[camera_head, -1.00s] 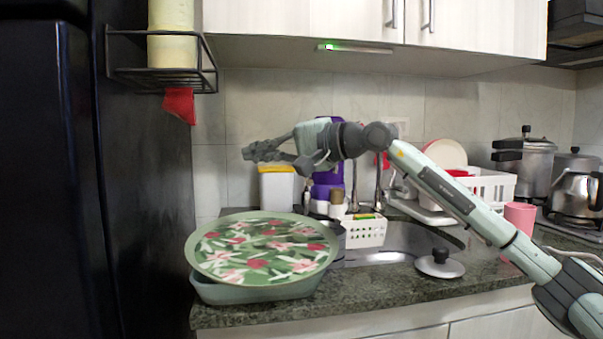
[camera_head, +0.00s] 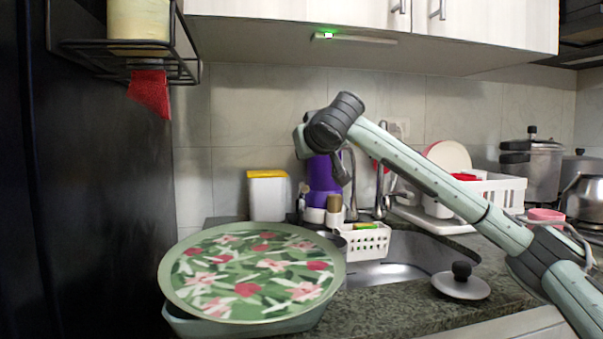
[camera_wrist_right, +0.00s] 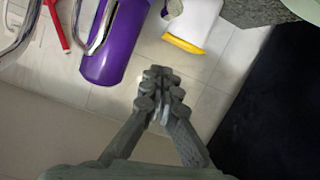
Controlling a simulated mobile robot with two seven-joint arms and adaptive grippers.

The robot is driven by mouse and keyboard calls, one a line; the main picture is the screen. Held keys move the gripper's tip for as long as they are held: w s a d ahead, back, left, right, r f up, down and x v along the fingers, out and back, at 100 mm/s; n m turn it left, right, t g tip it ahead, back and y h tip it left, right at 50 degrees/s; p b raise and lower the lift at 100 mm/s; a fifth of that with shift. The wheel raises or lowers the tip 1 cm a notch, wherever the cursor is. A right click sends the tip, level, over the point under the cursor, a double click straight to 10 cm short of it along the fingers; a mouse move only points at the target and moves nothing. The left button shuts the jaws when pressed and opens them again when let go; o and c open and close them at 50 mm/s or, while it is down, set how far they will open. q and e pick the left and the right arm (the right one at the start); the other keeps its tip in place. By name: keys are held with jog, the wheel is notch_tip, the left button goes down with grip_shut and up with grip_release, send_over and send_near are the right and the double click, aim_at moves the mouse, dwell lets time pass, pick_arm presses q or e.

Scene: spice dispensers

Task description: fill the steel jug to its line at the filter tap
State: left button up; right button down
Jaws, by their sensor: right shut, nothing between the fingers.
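My right gripper (camera_wrist_right: 158,92) is shut and empty in the right wrist view, its fingertips together, in front of the tiled wall. In the head view its wrist is raised above the sink's left end and mostly hides the fingers. A purple cylinder (camera_head: 323,178) stands by the wall behind the wrist; it also shows in the right wrist view (camera_wrist_right: 112,48) behind a chrome tap (camera_wrist_right: 97,27). Slim chrome taps (camera_head: 380,185) rise behind the sink. A grey metal vessel (camera_head: 333,238) shows partly behind the tray; I cannot tell whether it is the steel jug. My left gripper is out of view.
A floral tray (camera_head: 250,272) rests on a green basin (camera_head: 240,325) at the counter's left. A white basket (camera_head: 366,243) stands at the sink (camera_head: 400,262), a lid (camera_head: 461,284) to its right. A yellow-lidded white container (camera_head: 267,196) is by the wall. A rack hangs upper left.

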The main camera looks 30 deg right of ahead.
jog(key=p, duration=0.1)
send_over(303, 189)
jog(key=w, duration=0.5)
notch_tip(303, 189, down, 3)
jog(key=shift+s+d+f, duration=0.2)
jog(key=shift+s+f, duration=0.25)
jog(key=shift+f, duration=0.05)
jog(key=shift+s+d+f, duration=0.2)
jog(key=shift+s+f, duration=0.25)
jog(key=shift+f, duration=0.05)
jog(key=shift+s+f, duration=0.35)
jog(key=shift+f, duration=0.1)
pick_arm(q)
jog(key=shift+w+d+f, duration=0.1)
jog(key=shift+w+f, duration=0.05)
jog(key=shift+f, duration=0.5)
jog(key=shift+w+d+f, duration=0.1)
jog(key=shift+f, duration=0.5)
